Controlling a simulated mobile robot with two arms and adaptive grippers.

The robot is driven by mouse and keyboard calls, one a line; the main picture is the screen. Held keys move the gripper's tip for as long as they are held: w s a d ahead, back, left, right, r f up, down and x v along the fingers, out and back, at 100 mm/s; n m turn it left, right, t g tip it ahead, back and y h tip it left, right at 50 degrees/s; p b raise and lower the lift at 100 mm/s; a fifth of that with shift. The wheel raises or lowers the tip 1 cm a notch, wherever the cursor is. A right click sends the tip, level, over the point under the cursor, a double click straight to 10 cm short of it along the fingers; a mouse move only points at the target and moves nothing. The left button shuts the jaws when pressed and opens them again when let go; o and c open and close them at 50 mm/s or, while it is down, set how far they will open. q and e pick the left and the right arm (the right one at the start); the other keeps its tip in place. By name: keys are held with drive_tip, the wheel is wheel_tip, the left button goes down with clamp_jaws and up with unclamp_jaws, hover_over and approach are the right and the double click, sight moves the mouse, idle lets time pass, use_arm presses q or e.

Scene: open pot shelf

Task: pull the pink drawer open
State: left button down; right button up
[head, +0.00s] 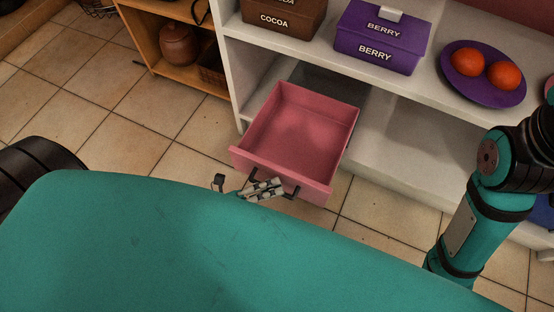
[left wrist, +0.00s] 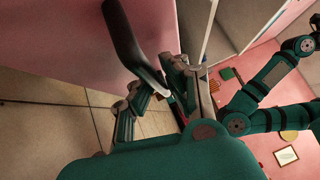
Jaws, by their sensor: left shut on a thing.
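The pink drawer (head: 316,191) stands pulled well out of the white shelf unit in the head view, and its inside is empty. Its dark bar handle (head: 293,193) is on the front panel. My left gripper (head: 264,188) is at that handle, shut on it, with my teal arm covering the floor in front. In the left wrist view, the dark handle (left wrist: 128,42) runs down from the pink front panel (left wrist: 60,45) to the fingers of my left gripper (left wrist: 172,88). My right arm is at the right of the head view; its gripper does not show.
The white shelf (head: 420,85) holds a brown cocoa box (head: 283,18), a purple berry box (head: 378,38) and a purple plate (head: 520,97) with two orange fruits. A wooden cabinet (head: 160,58) with a brown pot (head: 179,45) stands left. Tiled floor (head: 105,110) left of the drawer is clear.

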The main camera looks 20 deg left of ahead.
use_arm(q)
drive_tip(key=shift+s+a+f, duration=0.15)
drive_tip(key=shift+s+f, duration=0.1)
drive_tip(key=shift+f, duration=0.05)
drive_tip(key=c, duration=1.4)
unclamp_jaws()
drive_tip(key=shift+r, duration=0.15)
drive_tip(key=v, duration=1.2)
drive_tip(key=shift+r, duration=0.1)
